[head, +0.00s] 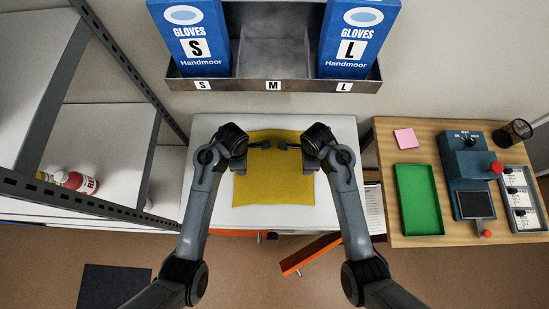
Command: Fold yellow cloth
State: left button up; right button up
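The yellow cloth (273,185) lies spread out in a single roughly square piece on the white table (338,133). Its edges look slightly uneven. My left gripper (266,145) and my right gripper (280,146) point toward each other over the far part of the cloth, with their tips close together near its middle line. The tips are dark and small, so I cannot tell whether they are open or shut, or whether they touch the cloth. My wrists cover parts of the far left and far right corners of the cloth.
A glove rack (273,86) with blue boxes stands behind the table. A metal shelf (127,125) with a red-and-white bottle (76,181) is at left. A wooden table (390,155) at right holds a green tray (419,199) and a blue device (466,160).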

pick_arm(q)
jog(key=shift+f, duration=0.2)
pick_arm(e)
jog(key=shift+f, duration=0.15)
pick_arm(q)
jog(key=shift+c, duration=0.2)
pick_arm(e)
jog(key=shift+c, duration=0.2)
pick_arm(q)
grip_shut()
pick_arm(e)
grip_shut()
pick_arm(q)
jog(key=shift+r, duration=0.15)
